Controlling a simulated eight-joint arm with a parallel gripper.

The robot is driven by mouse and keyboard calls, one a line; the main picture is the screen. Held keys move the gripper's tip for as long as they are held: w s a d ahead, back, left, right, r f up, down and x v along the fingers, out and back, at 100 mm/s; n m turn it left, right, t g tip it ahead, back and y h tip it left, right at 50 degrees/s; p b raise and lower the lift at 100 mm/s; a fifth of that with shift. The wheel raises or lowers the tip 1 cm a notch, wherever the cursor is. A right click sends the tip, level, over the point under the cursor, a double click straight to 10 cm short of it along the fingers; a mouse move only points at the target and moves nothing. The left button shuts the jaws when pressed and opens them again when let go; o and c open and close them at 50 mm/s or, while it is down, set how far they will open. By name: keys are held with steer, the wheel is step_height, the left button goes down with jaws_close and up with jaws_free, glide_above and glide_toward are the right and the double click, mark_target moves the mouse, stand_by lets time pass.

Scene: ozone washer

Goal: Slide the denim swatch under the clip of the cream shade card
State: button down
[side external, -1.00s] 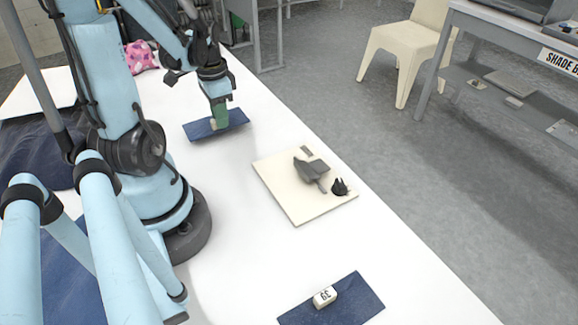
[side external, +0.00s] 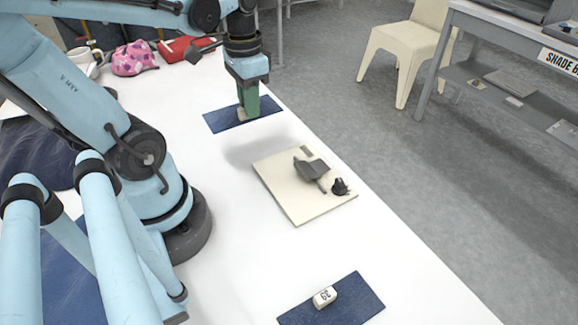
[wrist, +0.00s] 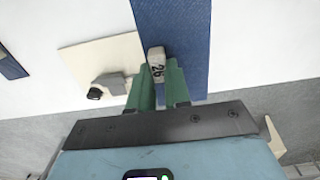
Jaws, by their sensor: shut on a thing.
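My gripper (side external: 245,112) is shut on the white tab (wrist: 156,58) of a denim swatch (side external: 219,122), a flat dark blue rectangle. In the wrist view the tab reads 26, and the blue swatch (wrist: 185,30) extends beyond the green fingers (wrist: 160,84). A shadow lies on the table in front of the swatch; I cannot tell how high the swatch is. The cream shade card (side external: 285,193) lies apart from it, nearer the side camera. The card carries a grey clip (side external: 311,167) with a black knob (side external: 340,187) beside it. The clip's underside is hidden.
A second denim swatch (side external: 357,292) with a white tab marked 39 (side external: 325,297) lies at the near table edge. Pink patterned (side external: 134,58) and red (side external: 183,48) items sit at the far end. White table between the held swatch and card is clear.

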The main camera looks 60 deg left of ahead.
stand_by(0.3)
steer(key=d+m, duration=0.7)
steer(key=m, duration=1.1)
glide_above(276, 193)
steer(key=shift+r, duration=0.4)
steer(key=shift+f, duration=5.4)
